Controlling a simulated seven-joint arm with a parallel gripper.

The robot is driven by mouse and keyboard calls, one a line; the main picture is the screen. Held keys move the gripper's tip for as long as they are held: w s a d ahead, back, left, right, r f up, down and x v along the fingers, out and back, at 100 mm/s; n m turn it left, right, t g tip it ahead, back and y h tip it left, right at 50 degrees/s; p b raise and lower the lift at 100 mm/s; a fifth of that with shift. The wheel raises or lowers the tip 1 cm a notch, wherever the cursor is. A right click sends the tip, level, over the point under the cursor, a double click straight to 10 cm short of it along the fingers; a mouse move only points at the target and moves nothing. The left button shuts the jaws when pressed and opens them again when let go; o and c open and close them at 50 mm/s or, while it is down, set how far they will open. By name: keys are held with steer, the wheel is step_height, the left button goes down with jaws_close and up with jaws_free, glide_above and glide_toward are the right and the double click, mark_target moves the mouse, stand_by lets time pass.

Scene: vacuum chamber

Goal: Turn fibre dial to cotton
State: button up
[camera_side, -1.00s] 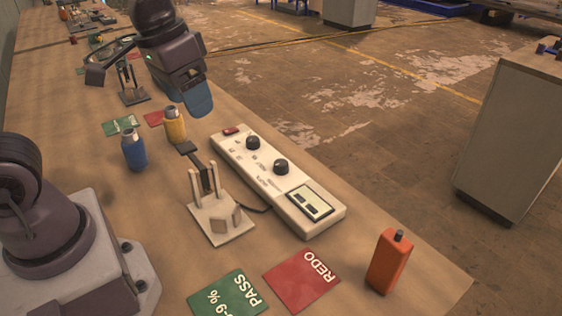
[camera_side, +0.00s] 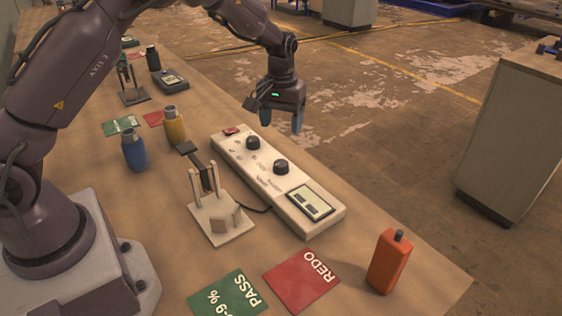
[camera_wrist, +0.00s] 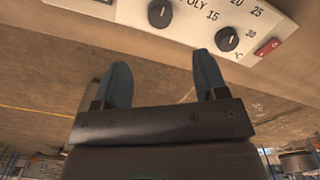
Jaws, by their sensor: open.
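The long white meter (camera_side: 240,160) lies on the bench with two black dials. The fibre dial (camera_side: 281,167), the one nearer the display, has "POLY" printed beside it in the wrist view (camera_wrist: 160,13). Its pointer setting is too small to read. The other dial (camera_side: 253,142) also shows in the wrist view (camera_wrist: 227,39), with numbers from 15 to 30 around it. My gripper (camera_side: 281,119) is open and empty. It hangs above and beyond the meter's red-switch end, apart from both dials. Its blue-grey fingers show in the wrist view (camera_wrist: 162,75).
A red switch (camera_side: 231,130) and a display (camera_side: 311,203) sit on the meter. A white stand (camera_side: 220,220) is beside it. Blue (camera_side: 134,150) and yellow (camera_side: 174,126) bottles stand left. PASS (camera_side: 230,295) and REDO (camera_side: 302,280) cards and an orange device (camera_side: 388,262) are in front.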

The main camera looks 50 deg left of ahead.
mark_target(281, 163)
step_height(281, 163, down, 12)
steer(key=shift+r, duration=0.1)
stand_by(0.4)
steer(key=c, duration=0.9)
